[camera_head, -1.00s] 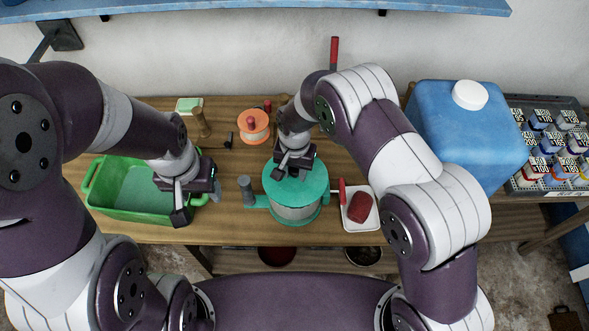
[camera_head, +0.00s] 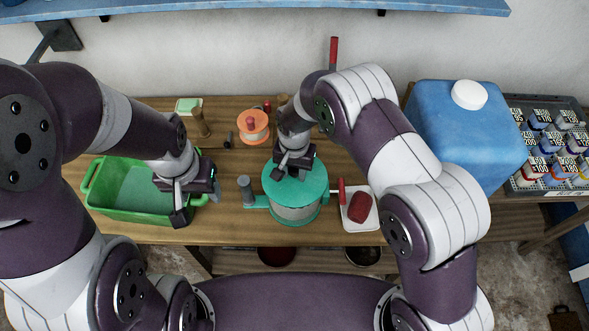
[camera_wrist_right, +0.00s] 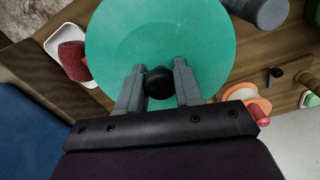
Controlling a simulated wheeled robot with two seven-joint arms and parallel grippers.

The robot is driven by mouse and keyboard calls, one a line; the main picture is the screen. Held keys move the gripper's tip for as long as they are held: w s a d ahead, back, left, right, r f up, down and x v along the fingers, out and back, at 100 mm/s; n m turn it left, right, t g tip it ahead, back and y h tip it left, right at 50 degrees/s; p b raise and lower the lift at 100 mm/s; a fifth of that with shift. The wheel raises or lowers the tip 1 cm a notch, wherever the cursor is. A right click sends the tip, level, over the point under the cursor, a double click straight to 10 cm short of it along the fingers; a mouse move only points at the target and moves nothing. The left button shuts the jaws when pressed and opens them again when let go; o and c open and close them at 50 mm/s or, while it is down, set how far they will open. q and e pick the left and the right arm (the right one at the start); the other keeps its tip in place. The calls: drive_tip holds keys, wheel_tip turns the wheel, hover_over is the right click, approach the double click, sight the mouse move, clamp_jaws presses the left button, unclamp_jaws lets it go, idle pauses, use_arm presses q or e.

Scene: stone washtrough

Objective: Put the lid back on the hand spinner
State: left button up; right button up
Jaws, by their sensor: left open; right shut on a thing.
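The hand spinner (camera_head: 296,213) is a pale drum with a teal frame, a grey knob on its left and a red handle on its right, standing on the wooden table. Its round teal lid (camera_head: 312,190) is over the top of the drum. In the right wrist view the lid (camera_wrist_right: 150,40) shows as a green disc with a black knob (camera_wrist_right: 159,83). My right gripper (camera_wrist_right: 159,85) is shut on this knob. Whether the lid is fully seated cannot be told. My left gripper (camera_head: 196,205) is open and empty over the right end of the green basin.
A green basin (camera_head: 105,207) is at the left. A white tray (camera_head: 374,222) with a red object (camera_head: 359,207) stands right of the spinner. An orange spool (camera_head: 252,124) is behind. A blue canister (camera_head: 465,135) and a rack of bottles (camera_head: 550,190) fill the right.

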drive_tip(key=shift+f, duration=0.2)
idle(0.4)
drive_tip(key=o, duration=1.6)
drive_tip(key=shift+r, duration=0.1)
drive_tip(key=shift+r+p, duration=2.45)
drive_tip(key=shift+r, duration=1.05)
clamp_jaws()
drive_tip(key=shift+f, duration=0.3)
